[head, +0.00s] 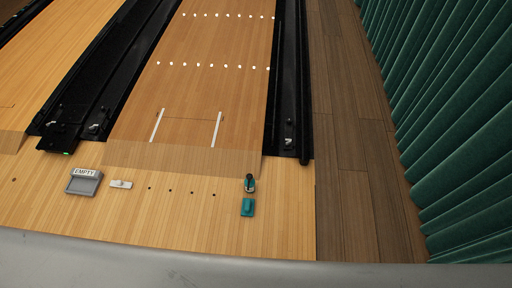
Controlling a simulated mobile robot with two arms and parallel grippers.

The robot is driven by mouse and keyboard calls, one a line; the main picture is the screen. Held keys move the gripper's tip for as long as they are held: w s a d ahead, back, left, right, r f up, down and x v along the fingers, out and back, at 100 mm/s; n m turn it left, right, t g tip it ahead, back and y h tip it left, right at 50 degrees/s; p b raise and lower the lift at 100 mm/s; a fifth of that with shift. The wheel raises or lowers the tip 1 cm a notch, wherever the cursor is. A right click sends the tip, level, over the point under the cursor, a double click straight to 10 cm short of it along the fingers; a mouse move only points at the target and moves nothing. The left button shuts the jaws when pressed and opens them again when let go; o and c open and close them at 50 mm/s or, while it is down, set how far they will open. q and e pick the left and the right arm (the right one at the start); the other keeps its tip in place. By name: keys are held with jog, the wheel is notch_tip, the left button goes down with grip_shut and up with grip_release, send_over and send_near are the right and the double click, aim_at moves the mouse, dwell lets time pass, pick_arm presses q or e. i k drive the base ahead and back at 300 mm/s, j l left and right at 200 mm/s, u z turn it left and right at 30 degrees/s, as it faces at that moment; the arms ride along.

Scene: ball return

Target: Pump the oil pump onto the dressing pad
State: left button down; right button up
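A small bottle with a teal body and dark top, which looks like the oil pump (249,184), stands on the approach floor near the right side of the lane. A teal block, which looks like the dressing pad (247,207), lies just in front of it, on the side nearer me. The two are very close; I cannot tell whether they touch. Neither of my grippers shows in the head view.
A grey tray labelled EMPTY (83,186) sits at the left, with a small pale block (121,184) beside it. Black gutters (288,120) flank the lane (195,90). A teal curtain (440,110) hangs at the right. A grey edge (240,265) crosses the bottom. The floor between is clear.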

aim_at(249, 177)
jog(key=i+l, duration=0.15)
jog(key=i, duration=0.3)
jog(key=i+l, duration=0.1)
jog(key=i, duration=0.35)
